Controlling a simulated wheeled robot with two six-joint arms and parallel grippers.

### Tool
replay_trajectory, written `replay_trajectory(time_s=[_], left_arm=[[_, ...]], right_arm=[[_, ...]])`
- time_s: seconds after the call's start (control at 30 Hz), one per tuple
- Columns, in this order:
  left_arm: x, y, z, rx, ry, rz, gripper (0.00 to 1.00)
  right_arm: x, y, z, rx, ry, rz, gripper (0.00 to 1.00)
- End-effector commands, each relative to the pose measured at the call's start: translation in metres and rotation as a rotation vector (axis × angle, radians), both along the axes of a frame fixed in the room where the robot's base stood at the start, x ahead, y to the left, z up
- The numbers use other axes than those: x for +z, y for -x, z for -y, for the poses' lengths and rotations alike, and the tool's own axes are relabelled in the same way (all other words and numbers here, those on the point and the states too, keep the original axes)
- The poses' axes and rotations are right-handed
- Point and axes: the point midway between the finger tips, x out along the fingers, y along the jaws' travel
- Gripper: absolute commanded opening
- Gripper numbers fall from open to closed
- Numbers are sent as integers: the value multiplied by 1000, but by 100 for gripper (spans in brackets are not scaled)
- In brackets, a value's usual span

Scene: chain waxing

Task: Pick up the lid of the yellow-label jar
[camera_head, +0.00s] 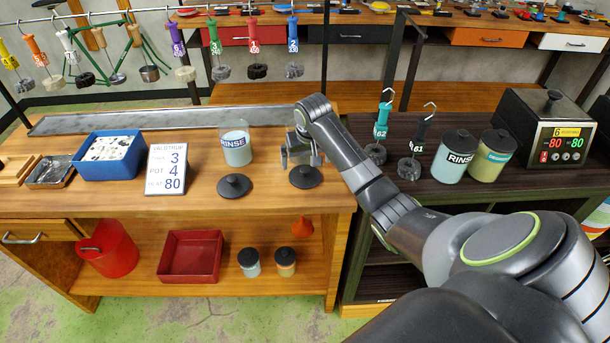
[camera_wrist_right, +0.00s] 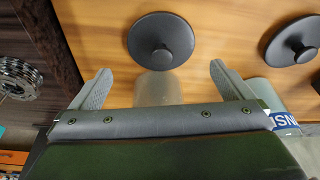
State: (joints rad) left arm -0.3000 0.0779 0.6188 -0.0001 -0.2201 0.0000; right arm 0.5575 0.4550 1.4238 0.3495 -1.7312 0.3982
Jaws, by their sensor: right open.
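My right gripper (camera_head: 300,157) is open over the wooden table, its fingers pointing down just behind a black round lid (camera_head: 305,176) with a knob. In the right wrist view that lid (camera_wrist_right: 161,40) lies flat on the wood, just beyond the open fingertips (camera_wrist_right: 161,72) and between their lines; nothing is gripped. A clear, pale vessel (camera_wrist_right: 155,88) shows partly between the fingers; its label is hidden. A second black lid (camera_head: 234,186) lies to the left, in front of an open RINSE jar (camera_head: 237,145). I cannot make out a yellow label on this table. My left gripper is out of view.
A number sign (camera_head: 167,170) and a blue tray (camera_head: 108,157) stand left. On the dark table are two hooked chains, a lidded RINSE jar (camera_head: 454,160), a lidded yellowish jar (camera_head: 488,160) and a heater box (camera_head: 540,130). Bare wood lies in front of the lids.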

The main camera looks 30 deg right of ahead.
Motion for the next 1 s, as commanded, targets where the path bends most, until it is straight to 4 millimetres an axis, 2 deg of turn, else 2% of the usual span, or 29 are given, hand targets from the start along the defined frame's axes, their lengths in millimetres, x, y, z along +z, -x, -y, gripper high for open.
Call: replay_trajectory(time_s=[0.17,0.33,0.5,0.83,1.0], left_arm=[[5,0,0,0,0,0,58],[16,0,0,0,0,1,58],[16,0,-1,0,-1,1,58],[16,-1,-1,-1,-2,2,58],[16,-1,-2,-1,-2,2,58]], right_arm=[[-10,-1,0,-1,-1,-3,100],[-32,-5,-1,-1,-2,-5,100],[-50,-10,1,-1,-1,-1,100],[-55,-11,2,0,0,1,100],[-55,-11,2,0,0,1,78]])
